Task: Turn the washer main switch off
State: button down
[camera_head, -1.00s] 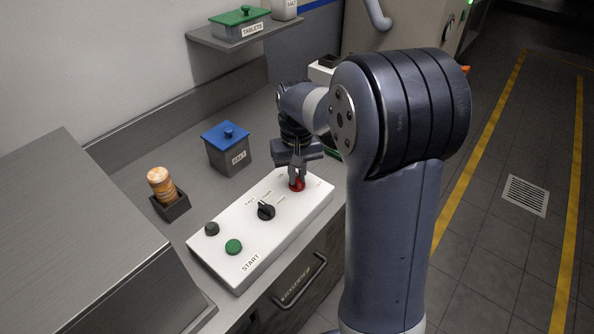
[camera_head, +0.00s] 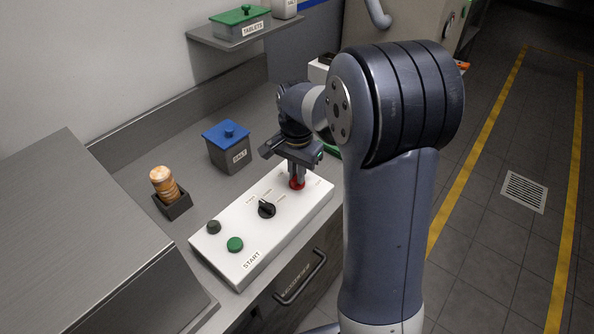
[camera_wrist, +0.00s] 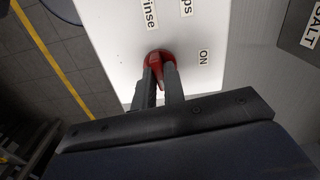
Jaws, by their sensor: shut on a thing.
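The red main switch (camera_head: 297,184) is at the far right end of the white control panel (camera_head: 273,237). My gripper (camera_head: 297,178) points down at it with its fingers on the switch. In the wrist view the red switch (camera_wrist: 160,62) has its handle between the two fingers of my gripper (camera_wrist: 160,85), which are shut on it.
The panel also has a black knob (camera_head: 267,209), a green START button (camera_head: 235,244) and a dark button (camera_head: 214,227). A grey SALT box with a blue lid (camera_head: 228,150) stands behind it. A holder with a brush-like item (camera_head: 167,187) is to the left.

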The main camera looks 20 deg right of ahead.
jog(key=shift+m, duration=0.6)
jog(key=c, duration=1.5)
grip_release()
notch_tip(320, 180, up, 11)
jog(key=shift+f, duration=0.1)
jog(key=shift+f, duration=0.1)
notch_tip(320, 180, down, 11)
jog(key=shift+r, duration=0.2)
